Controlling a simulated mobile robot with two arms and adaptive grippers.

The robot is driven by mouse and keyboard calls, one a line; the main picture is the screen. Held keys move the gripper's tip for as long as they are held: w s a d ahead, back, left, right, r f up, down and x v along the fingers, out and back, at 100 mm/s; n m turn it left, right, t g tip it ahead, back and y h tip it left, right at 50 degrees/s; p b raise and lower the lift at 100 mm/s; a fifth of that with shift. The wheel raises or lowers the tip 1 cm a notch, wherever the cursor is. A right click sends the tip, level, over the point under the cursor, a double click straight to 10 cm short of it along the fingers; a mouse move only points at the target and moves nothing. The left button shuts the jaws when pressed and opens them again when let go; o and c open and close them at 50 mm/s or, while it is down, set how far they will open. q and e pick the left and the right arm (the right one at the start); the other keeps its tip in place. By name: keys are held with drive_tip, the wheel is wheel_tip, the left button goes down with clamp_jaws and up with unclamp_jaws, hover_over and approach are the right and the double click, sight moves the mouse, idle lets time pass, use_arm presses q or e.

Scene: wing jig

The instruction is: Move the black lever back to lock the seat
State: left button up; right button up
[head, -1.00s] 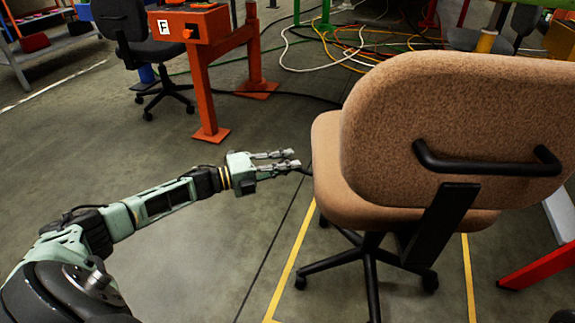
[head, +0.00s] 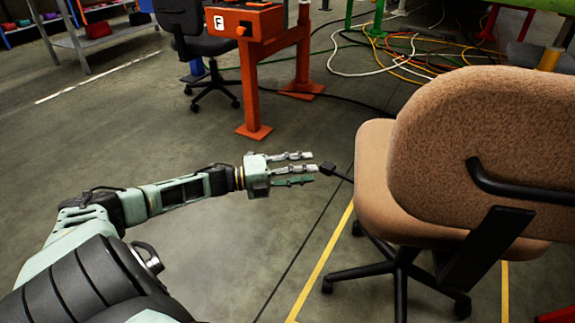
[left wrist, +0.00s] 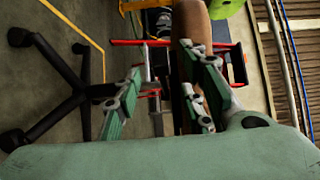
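The tan office chair (head: 490,150) stands with its back towards me on the right of the head view. Its black lever (head: 328,169) sticks out to the left from under the seat (head: 375,195), ending in a small flat paddle. My left gripper (head: 313,168) is open, with its fingers pointing right at the paddle. The fingertips are just left of the paddle, and nothing shows between them. In the left wrist view the fingers (left wrist: 160,75) are spread apart, with the tan seat (left wrist: 190,75) behind the right-hand ones. I cannot clearly make out the lever there. My right gripper is not in view.
The chair's black wheeled base (head: 400,270) stands by yellow floor lines (head: 322,265). An orange stand (head: 262,75) and another dark chair (head: 205,45) are farther back. Cables (head: 400,55) lie on the floor behind. Floor around my left arm is clear.

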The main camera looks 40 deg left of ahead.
use_arm(q)
drive_tip(key=shift+v, duration=2.65)
